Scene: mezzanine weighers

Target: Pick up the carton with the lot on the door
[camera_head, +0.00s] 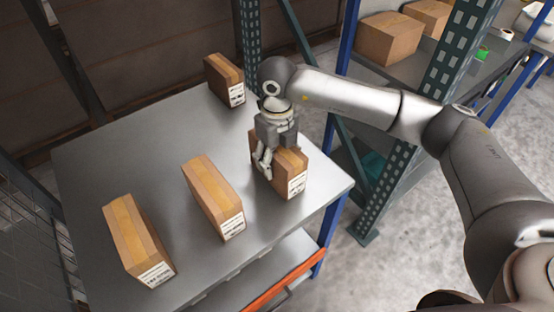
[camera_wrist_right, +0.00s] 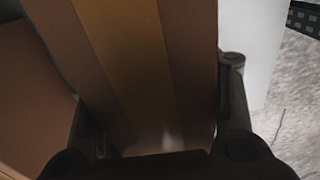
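Several brown cartons with tan tape and white printed labels stand on the grey metal table (camera_head: 120,166). The right-hand carton (camera_head: 292,163) is beneath my right gripper (camera_head: 264,170). In the right wrist view this carton (camera_wrist_right: 140,60) lies between the two fingers of the gripper (camera_wrist_right: 160,105); whether both press on it is unclear. The other cartons are at the back (camera_head: 224,79), the middle (camera_head: 212,196) and the front left (camera_head: 138,238). Their label print is too small to read. No door with a lot on it shows. My left gripper is out of view.
A blue-and-green rack (camera_head: 455,50) stands to the right, with larger cartons (camera_head: 388,38) on its shelf. A rack upright (camera_head: 380,190) is close to the table's right side, under my arm. Wire mesh (camera_head: 30,235) borders the left. Table space between the cartons is clear.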

